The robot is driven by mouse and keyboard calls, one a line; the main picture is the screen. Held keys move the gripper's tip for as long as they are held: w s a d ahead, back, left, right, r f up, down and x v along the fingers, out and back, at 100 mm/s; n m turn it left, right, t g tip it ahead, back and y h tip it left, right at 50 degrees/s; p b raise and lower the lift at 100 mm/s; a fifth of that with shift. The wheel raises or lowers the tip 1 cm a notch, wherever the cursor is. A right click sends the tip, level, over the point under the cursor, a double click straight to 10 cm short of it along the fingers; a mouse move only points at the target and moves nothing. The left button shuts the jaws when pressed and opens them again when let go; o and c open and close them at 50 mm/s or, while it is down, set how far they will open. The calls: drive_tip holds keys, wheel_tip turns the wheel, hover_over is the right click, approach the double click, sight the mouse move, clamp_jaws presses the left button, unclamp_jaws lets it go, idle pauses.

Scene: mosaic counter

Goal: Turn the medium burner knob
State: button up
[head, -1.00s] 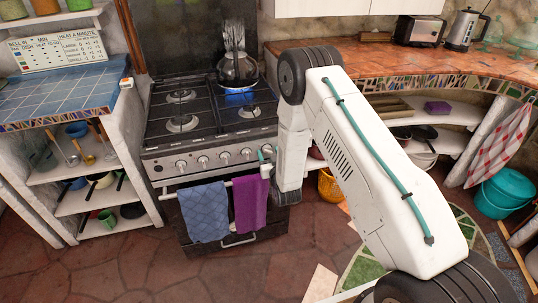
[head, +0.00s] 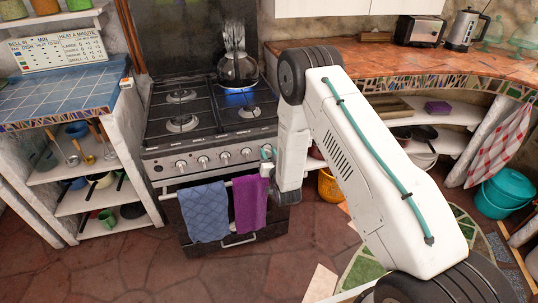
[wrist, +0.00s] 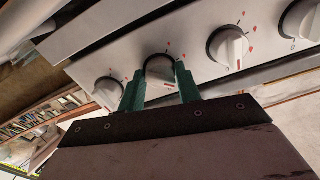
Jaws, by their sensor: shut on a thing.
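The stove's front panel (head: 214,159) carries a row of white round knobs with dark rings. My gripper (head: 266,154) is at the right end of this row in the head view. In the wrist view its two green fingers (wrist: 161,84) are shut on one knob (wrist: 160,68), one finger on each side. The fingers and the view angle partly hide this knob's pointer. Other knobs (wrist: 107,92) and (wrist: 228,45) stand free on either side, with red marks around them. I cannot read which knob is labelled medium.
A dark kettle (head: 237,70) stands on the back right burner, with blue flame under it. Shelves stand on both sides. The floor in front is clear.

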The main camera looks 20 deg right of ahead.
drive_tip(key=m, duration=0.5)
drive_tip(key=shift+m, duration=0.3)
drive_tip(key=shift+a+m, duration=0.1)
drive_tip(key=shift+m, duration=2)
drive_tip(key=o, duration=1)
drive_tip(key=shift+c, duration=0.2)
drive_tip(key=shift+s, duration=0.1)
drive_tip(key=s, duration=0.7)
drive_tip(key=shift+s, duration=0.35)
